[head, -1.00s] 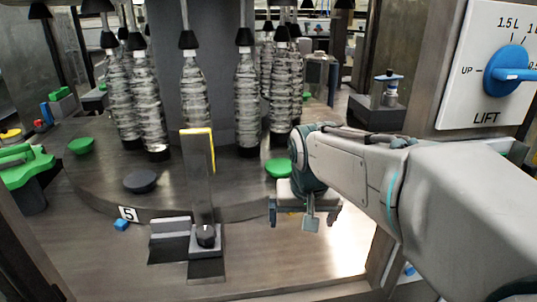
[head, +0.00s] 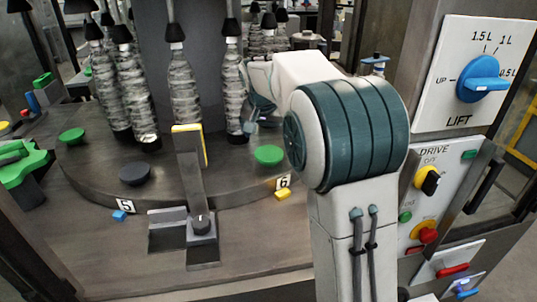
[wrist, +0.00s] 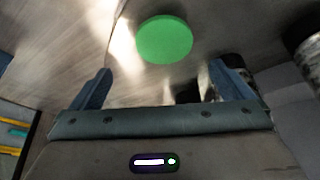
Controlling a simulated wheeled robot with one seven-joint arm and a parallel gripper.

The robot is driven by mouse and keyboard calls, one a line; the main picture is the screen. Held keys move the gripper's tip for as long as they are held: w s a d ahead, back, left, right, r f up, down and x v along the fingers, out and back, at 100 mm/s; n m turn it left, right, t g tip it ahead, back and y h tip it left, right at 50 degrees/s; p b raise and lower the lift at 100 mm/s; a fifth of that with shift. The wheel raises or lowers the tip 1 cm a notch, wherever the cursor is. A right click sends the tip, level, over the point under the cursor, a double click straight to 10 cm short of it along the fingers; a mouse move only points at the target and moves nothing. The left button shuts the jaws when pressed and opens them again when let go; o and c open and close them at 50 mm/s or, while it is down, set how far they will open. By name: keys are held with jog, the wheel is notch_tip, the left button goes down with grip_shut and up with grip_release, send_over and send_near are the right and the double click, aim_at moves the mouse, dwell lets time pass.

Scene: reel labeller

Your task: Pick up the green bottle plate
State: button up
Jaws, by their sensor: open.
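A round green bottle plate (head: 268,155) lies on the dark turntable, left of my arm in the head view, near the label 6. It also shows in the wrist view (wrist: 165,39), beyond and between my fingertips, with nothing on it. A second green plate (head: 72,135) lies at the turntable's left side. My gripper (wrist: 159,70) is open and empty, its two blue fingers spread apart. In the head view my gripper is mostly hidden behind my arm, close behind the nearer green plate.
A dark plate (head: 135,174) lies at the turntable's front. A yellow block (head: 283,195) and a blue block (head: 119,215) lie at the rim.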

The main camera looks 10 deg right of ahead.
aim_at(269, 153)
jog(key=x, duration=0.3)
jog(key=shift+w+f, duration=0.1)
jog(key=shift+f, duration=0.15)
jog(key=shift+a+p+x, duration=0.1)
jog(key=shift+p+x, duration=0.5)
jog(key=shift+x, duration=0.75)
jog(key=shift+a+p+x, duration=0.15)
jog(key=shift+p+x, duration=0.45)
jog(key=shift+x, duration=0.75)
jog(key=c, duration=1)
